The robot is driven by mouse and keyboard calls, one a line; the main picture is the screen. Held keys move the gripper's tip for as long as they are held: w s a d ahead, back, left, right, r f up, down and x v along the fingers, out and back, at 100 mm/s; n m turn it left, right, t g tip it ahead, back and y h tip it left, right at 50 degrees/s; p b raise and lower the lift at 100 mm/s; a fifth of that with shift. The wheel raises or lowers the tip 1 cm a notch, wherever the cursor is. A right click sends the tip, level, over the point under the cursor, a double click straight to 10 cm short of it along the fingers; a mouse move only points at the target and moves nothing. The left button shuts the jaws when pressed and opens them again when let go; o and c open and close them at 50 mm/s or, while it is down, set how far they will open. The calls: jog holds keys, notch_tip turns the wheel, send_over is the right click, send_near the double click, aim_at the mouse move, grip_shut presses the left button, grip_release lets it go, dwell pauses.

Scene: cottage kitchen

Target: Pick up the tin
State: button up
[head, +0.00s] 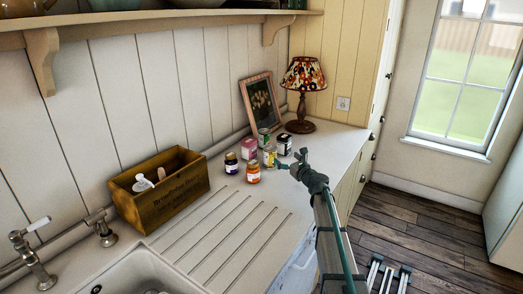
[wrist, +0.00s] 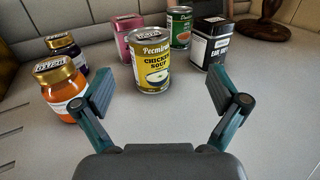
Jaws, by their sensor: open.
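The tin stands just beyond the fingertips, with no contact visible. A green tin (wrist: 179,27) stands behind it to the right. A black tin labelled Earl Grey (wrist: 209,43) stands to the right, beyond my right finger. In the head view my gripper (head: 290,166) is beside the group.
An orange jar (wrist: 62,90) stands close to my left finger. A purple jar (wrist: 66,50) and pink container (wrist: 125,38) stand behind. A lamp (head: 301,90), picture frame (head: 260,105) and wooden box (head: 160,190) line the wall. The drainboard's front is clear.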

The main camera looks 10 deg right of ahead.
aim_at(270, 147)
jog(key=shift+w+a+r, duration=0.15)
jog(key=shift+a, duration=0.55)
jog(key=shift+w+a, duration=0.2)
jog(key=shift+w, duration=0.1)
jog(key=p+x, duration=0.1)
jog(key=x, duration=0.3)
jog(key=shift+w+a, duration=0.15)
jog(key=shift+w, duration=0.2)
jog(key=p+x, duration=0.1)
jog(key=x, duration=0.1)
jog(key=p+x, duration=0.1)
jog(key=x, duration=0.1)
jog(key=shift+w+a+r+p, duration=0.2)
jog(key=shift+w+a+p, duration=0.05)
jog(key=shift+p, duration=0.15)
jog(key=shift+w+a+f, duration=0.1)
jog(key=shift+w+f, duration=0.05)
jog(key=shift+w, duration=0.1)
jog(key=shift+s, duration=0.1)
jog(key=shift+c, duration=0.3)
jog(key=c, duration=1.5)
